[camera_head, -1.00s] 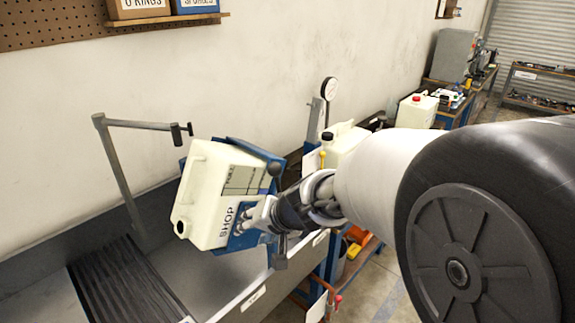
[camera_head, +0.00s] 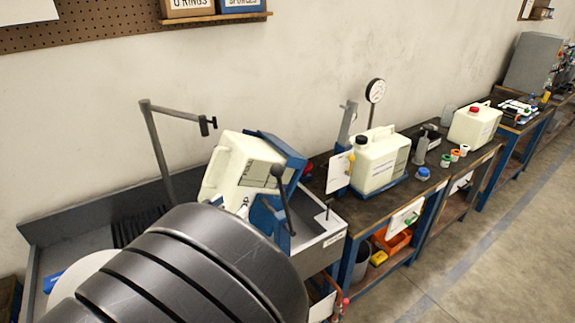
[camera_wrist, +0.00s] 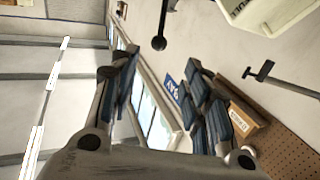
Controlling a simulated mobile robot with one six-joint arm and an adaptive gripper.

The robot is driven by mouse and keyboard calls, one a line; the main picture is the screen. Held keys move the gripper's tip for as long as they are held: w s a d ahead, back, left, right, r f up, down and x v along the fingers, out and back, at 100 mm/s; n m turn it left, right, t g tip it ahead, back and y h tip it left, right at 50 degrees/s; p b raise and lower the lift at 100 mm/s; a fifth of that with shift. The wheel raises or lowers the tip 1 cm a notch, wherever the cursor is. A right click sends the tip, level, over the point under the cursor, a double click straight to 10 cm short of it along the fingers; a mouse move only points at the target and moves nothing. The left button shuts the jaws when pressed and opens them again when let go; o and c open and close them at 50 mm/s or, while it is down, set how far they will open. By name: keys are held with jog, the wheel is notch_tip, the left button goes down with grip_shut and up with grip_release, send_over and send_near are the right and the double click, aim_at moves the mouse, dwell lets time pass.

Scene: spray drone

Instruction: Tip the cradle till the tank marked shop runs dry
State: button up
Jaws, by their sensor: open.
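The cream tank (camera_head: 238,172) sits strapped in the blue cradle (camera_head: 283,152) over the sink, tilted with its top end down to the left. Its lettering is hard to read now, and its mouth is hidden behind my arm. The cradle's dark lever (camera_head: 282,188) stands at its right side. In the wrist view part of the tank (camera_wrist: 275,18) shows at top right, and the lever's black knob (camera_wrist: 158,43) is beyond my fingers. My gripper (camera_wrist: 163,90) is open and empty, apart from lever and tank. The head view hides it behind my arm. No liquid is visible.
The grey sink (camera_head: 75,240) has a bent spout post (camera_head: 155,145) behind the cradle. On the bench (camera_head: 395,198) to the right stand another cream tank (camera_head: 380,162), a gauge (camera_head: 376,90) and small pots. A red-capped tank (camera_head: 474,124) is farther right. Floor is free at right.

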aim_at(277, 174)
jog(key=b+x, duration=0.3)
jog(key=x, duration=1.4)
jog(key=shift+w+r, duration=0.1)
jog(key=shift+w, duration=0.05)
jog(key=shift+c, duration=0.4)
grip_shut()
